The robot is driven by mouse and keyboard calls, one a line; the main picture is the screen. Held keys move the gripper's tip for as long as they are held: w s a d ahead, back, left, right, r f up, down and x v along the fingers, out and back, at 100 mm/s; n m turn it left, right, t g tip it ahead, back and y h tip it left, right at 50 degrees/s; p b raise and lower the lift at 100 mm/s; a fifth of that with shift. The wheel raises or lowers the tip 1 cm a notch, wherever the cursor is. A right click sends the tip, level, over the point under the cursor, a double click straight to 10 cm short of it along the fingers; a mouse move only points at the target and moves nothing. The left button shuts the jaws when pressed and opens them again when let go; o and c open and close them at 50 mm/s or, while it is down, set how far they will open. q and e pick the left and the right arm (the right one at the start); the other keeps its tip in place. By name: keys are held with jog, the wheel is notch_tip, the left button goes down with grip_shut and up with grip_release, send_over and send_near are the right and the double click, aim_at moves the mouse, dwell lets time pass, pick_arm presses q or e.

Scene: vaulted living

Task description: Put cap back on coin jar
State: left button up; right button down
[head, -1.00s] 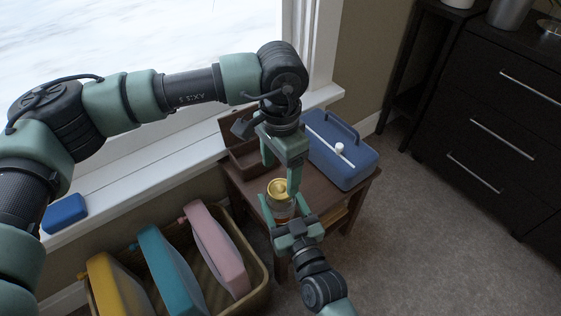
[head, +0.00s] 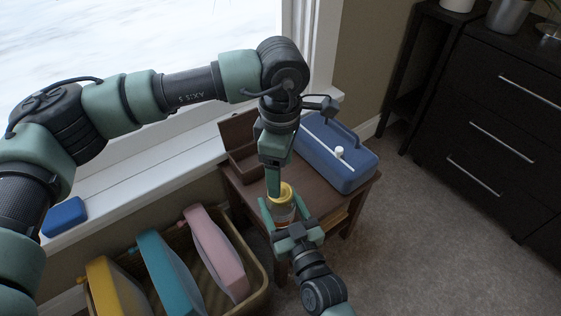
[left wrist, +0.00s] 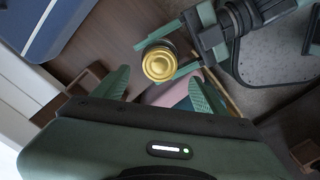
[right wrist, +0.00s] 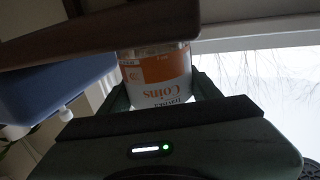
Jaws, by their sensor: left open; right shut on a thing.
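The coin jar (head: 283,211) stands upright at the small table's front edge, with an orange and white "Coins" label in the right wrist view (right wrist: 157,72). The round gold cap (head: 283,191) is on top of the jar; it also shows in the left wrist view (left wrist: 160,62). I cannot tell how firmly it is seated. My right gripper (head: 287,212) is shut on the jar's sides, from the front. My left gripper (head: 273,192) points down, open and empty, at the cap in the head view. In the left wrist view the cap lies beyond its fingertips, not between them.
The brown table (head: 330,213) also bears a blue toolbox-like case (head: 335,160) and a brown open box (head: 237,145). A basket (head: 262,283) with yellow, teal and pink items stands at the left. A dark dresser (head: 490,120) is at the right, with open carpet before it.

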aim_at(280, 205)
pick_arm(q)
jog(key=n, duration=0.7)
jog(key=shift+r, duration=0.2)
jog(key=n, duration=0.4)
jog(key=shift+r, duration=0.15)
jog(key=n, duration=0.4)
jog(key=shift+r+n, duration=0.1)
jog(key=shift+n, duration=0.3)
jog(key=n, duration=0.4)
jog(key=shift+r, duration=0.1)
jog(key=n, duration=0.4)
jog(key=shift+r+n, duration=0.15)
jog(key=shift+n, duration=0.15)
jog(key=n, duration=0.4)
jog(key=shift+r, duration=0.1)
jog(key=n, duration=0.4)
jog(key=shift+r+n, duration=0.1)
jog(key=shift+n, duration=0.2)
jog(key=shift+f, duration=4.05)
